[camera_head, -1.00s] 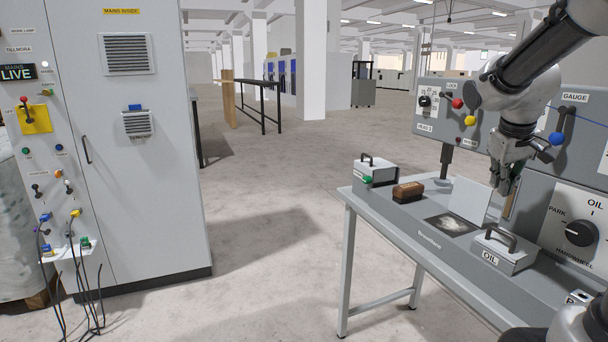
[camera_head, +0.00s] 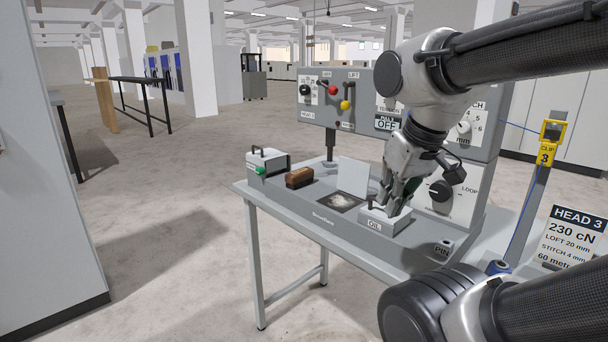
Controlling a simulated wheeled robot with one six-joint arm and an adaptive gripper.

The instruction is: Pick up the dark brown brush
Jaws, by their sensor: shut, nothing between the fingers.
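The dark brown brush (camera_head: 299,178) lies on the grey work table (camera_head: 290,225), between a grey box with a handle and an upright pale plate. It is in full view, with a lighter brown top. My gripper (camera_head: 392,212) is shut and empty. It points down over the OIL box at the right part of the table, apart from the brush and to its right. The gripper partly hides the OIL box and its handle; I cannot tell whether it touches the box.
A grey handled box (camera_head: 268,162) with a green knob stands left of the brush. A control panel (camera_head: 352,104) rises behind. The floor left of the table is clear.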

